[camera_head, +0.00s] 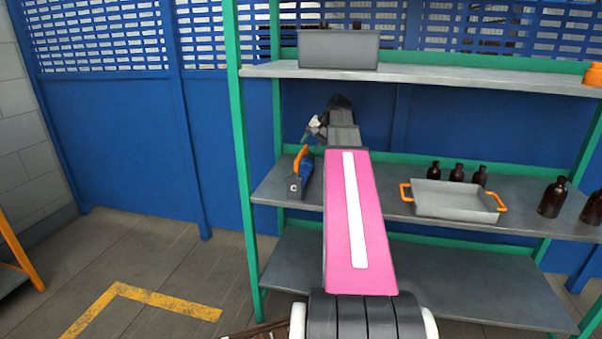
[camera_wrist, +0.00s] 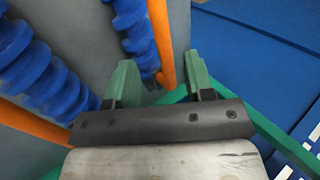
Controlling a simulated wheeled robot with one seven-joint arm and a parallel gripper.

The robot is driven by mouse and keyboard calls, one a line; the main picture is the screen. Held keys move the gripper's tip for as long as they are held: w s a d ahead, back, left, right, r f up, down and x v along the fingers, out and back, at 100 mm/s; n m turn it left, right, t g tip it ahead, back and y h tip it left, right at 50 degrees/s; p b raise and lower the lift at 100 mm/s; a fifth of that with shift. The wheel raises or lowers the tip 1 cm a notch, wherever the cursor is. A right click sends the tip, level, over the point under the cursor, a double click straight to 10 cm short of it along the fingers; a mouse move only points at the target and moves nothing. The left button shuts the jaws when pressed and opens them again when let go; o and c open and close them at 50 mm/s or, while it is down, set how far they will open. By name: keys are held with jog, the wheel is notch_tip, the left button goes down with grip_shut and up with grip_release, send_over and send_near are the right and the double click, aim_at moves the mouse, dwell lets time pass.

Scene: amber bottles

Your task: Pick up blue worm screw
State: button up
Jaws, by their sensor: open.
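Blue worm screws with thick spiral threads show in the wrist view, one at the left (camera_wrist: 35,70) and one at the upper middle (camera_wrist: 135,35). Orange bars run alongside them, one (camera_wrist: 162,45) showing between my fingers. My gripper (camera_head: 311,131) is above this tray. In the wrist view my gripper (camera_wrist: 163,78) has its green fingers apart with nothing held. The upper screw is just beyond the left finger; contact cannot be told.
A grey tray with orange handles (camera_head: 455,203) and dark bottles (camera_head: 553,197) stand right on the middle shelf (camera_head: 400,212). The upper shelf (camera_head: 480,84) holds a grey box (camera_head: 339,50). A green post (camera_head: 241,150) stands left of the tray.

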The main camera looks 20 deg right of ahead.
aim_at(303, 151)
jog(key=x, duration=0.7)
jog(key=shift+w+a+f, duration=0.2)
jog(key=shift+w, duration=0.05)
grip_shut()
